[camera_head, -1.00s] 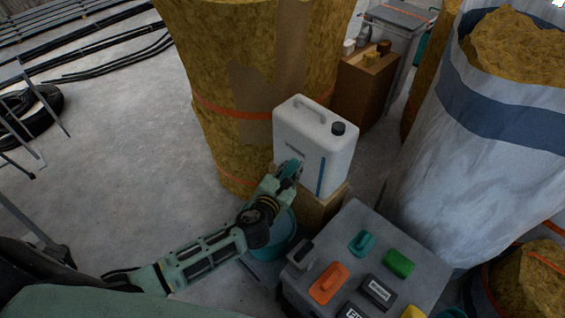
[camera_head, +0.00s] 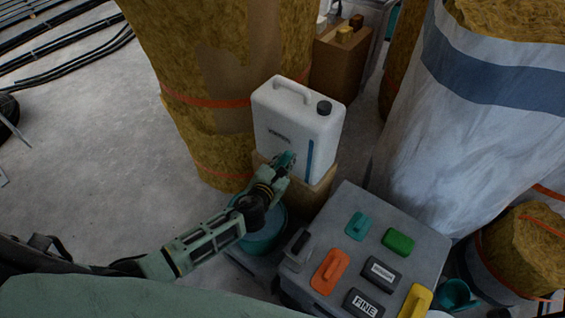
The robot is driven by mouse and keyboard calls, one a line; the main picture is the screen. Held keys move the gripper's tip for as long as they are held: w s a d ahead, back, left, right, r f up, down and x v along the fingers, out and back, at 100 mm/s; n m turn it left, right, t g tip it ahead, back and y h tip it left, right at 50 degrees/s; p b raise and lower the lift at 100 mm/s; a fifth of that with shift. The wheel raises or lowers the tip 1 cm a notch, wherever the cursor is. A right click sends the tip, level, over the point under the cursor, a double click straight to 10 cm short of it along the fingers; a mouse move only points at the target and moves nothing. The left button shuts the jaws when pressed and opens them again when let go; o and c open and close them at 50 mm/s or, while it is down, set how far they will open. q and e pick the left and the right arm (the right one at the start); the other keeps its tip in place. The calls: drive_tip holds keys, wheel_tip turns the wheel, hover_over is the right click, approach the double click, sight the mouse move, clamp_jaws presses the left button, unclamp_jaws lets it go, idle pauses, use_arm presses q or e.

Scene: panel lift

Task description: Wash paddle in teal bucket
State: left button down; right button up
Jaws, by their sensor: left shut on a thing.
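The teal bucket (camera_head: 268,238) stands on the floor between my left arm and a grey box, partly hidden by that arm. My left gripper (camera_head: 286,164) is above and behind the bucket's rim in the picture, in front of a white canister (camera_head: 295,120). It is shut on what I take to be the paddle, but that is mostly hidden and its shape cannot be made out. I cannot tell whether the gripper touches the canister. My right gripper is not in view.
The grey box (camera_head: 437,240) at right bears several coloured blocks with handles, including an orange one (camera_head: 330,271). The canister stands on a cardboard box (camera_head: 318,192). Large insulation rolls (camera_head: 190,80) rise behind. A teal container (camera_head: 457,297) sits at lower right.

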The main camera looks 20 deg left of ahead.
use_arm(q)
wheel_tip(320, 180, down, 8)
drive_tip(key=b, duration=0.5)
drive_tip(key=shift+b, duration=0.35)
drive_tip(key=shift+r, duration=0.1)
drive_tip(key=shift+r, duration=0.1)
drive_tip(key=shift+r+p, duration=0.55)
drive_tip(key=shift+p, duration=0.2)
drive_tip(key=shift+f, duration=0.2)
